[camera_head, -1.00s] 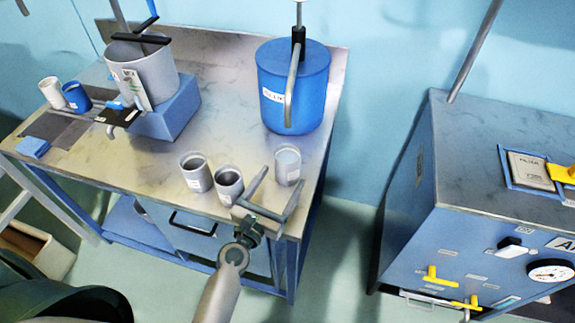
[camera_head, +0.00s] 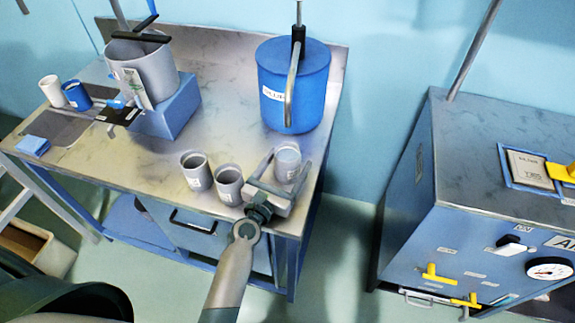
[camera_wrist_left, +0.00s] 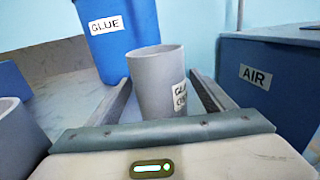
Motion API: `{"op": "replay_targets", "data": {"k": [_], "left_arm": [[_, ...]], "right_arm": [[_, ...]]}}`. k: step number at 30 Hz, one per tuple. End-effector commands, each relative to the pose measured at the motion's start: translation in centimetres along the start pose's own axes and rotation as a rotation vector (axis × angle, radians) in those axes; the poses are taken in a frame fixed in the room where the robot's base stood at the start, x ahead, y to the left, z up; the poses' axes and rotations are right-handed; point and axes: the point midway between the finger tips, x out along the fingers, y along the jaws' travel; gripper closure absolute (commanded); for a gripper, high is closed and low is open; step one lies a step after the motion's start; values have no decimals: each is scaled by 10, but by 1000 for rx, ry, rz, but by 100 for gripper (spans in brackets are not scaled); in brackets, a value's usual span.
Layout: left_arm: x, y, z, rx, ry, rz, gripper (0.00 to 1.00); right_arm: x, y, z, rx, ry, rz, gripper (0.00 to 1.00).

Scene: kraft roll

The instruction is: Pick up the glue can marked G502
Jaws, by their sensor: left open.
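Three grey cans stand near the front edge of the steel table: a left can (camera_head: 195,172), a middle can (camera_head: 229,185) and a right can (camera_head: 287,160). Their labels are too small to read in the head view, so I cannot tell which is G502. My left gripper (camera_head: 289,166) is open, with its fingers on either side of the right can. In the left wrist view this can (camera_wrist_left: 157,80) stands upright between the fingers. Its label starts with "GLU" and is partly hidden by the right finger. My right gripper is not in view.
A blue pot (camera_head: 292,85) marked GLUE stands behind the cans. A grey bucket (camera_head: 145,75) sits on a blue block at the left, near a white cup (camera_head: 52,90) and a blue cup (camera_head: 76,95). A blue cabinet (camera_head: 450,200) stands apart at the right.

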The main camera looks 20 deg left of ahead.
Motion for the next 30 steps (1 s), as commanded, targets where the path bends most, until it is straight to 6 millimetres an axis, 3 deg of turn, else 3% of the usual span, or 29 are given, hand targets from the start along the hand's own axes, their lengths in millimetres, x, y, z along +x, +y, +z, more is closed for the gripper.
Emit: {"op": "replay_targets", "data": {"k": [16, 24, 30], "left_arm": [[5, 0, 0, 0, 1, 0, 25], [5, 0, 1, 0, -1, 1, 86], [5, 0, 1, 0, -1, 1, 86]], "right_arm": [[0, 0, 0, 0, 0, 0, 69], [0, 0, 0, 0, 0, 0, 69], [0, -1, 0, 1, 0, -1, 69]]}}
